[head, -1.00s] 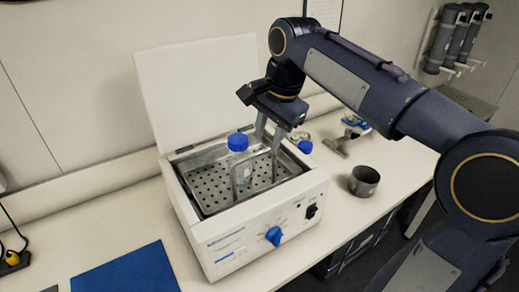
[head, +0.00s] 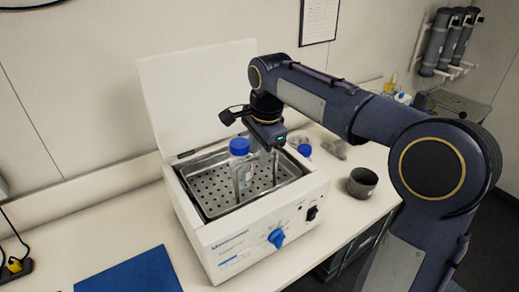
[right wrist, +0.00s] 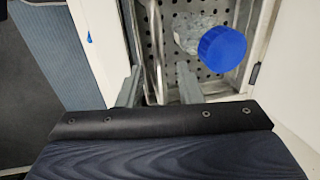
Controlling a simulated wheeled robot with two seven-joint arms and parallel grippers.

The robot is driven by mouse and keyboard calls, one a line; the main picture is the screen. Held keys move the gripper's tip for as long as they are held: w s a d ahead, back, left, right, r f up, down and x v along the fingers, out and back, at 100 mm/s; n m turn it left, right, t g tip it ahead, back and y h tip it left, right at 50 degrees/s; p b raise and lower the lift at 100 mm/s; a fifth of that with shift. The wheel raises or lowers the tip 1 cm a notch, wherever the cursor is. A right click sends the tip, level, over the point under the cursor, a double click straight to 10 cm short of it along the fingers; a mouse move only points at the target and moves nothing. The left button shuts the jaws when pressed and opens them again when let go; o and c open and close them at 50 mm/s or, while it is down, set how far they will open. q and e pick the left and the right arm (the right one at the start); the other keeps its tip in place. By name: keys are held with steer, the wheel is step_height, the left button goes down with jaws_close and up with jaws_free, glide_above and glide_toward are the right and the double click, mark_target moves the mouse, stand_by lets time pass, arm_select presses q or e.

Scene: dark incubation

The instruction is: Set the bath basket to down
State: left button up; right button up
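The bath basket (head: 211,188) is a perforated metal tray inside the white water bath (head: 262,238), whose lid stands open. A clear bottle with a blue cap (head: 239,147) stands upright in it; its cap also shows in the right wrist view (right wrist: 222,48). A thin metal upright, seemingly the basket's handle, rises beside the bottle. My right gripper (head: 268,165) points down into the bath, just right of the bottle. In the right wrist view its fingers (right wrist: 160,84) are apart, with a metal bar between them; contact cannot be told. My left gripper is out of view.
A second blue-capped bottle (head: 304,150) is behind the bath's right side. A dark metal cup (head: 362,181) stands to its right. A blue mat (head: 130,272) lies on the bench at front left. The bath's blue knob (head: 277,237) faces front.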

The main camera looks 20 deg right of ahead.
jaws_close()
step_height(320, 180, down, 12)
steer(key=b, duration=0.7)
steer(key=shift+b, duration=0.35)
steer(key=shift+s, duration=0.1)
